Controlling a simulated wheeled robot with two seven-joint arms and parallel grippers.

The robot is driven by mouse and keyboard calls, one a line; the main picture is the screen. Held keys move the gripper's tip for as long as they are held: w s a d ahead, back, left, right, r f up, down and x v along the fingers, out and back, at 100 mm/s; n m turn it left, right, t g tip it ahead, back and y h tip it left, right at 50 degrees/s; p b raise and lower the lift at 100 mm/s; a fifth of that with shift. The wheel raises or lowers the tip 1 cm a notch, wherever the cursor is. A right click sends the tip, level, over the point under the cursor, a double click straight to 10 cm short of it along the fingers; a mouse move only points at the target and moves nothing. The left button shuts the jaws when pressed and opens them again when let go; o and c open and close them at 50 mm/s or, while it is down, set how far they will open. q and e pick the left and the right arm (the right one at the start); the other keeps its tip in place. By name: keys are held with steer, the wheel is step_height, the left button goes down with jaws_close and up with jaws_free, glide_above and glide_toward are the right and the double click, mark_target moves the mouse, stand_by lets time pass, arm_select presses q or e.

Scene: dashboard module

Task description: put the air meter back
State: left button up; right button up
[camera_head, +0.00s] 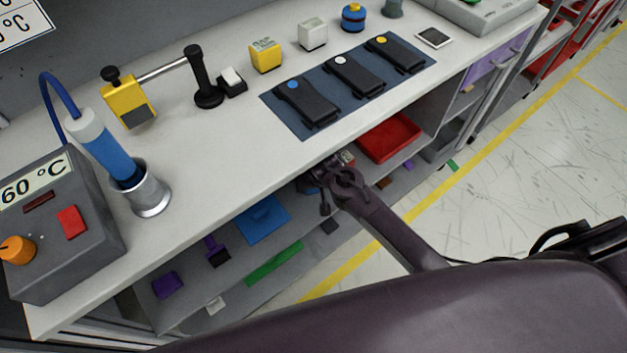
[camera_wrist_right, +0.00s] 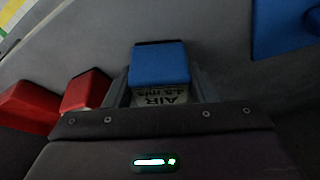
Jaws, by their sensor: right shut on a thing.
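The air meter (camera_wrist_right: 160,65) is a block with a blue top and a pale front labelled "AIR 4.5 m/s". In the right wrist view it sits between the two fingers of my right gripper (camera_wrist_right: 160,82), which is shut on it. In the head view my right gripper (camera_head: 318,181) is low beside the front edge of the bench, over the lower shelf. The air meter cannot be made out there. My left gripper is not in view.
A red block with a pale side (camera_wrist_right: 86,91) is close left of the gripper. The lower shelf holds a red tray (camera_head: 389,137) and a blue plate (camera_head: 262,217). The bench (camera_head: 225,150) carries a yellow block (camera_head: 265,56), a white block (camera_head: 312,35) and a blue mat (camera_head: 315,128).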

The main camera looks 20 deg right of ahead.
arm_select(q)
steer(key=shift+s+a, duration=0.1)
arm_select(e)
steer(key=shift+f, duration=0.1)
steer(key=o, duration=1.1)
steer(key=shift+c, duration=0.2)
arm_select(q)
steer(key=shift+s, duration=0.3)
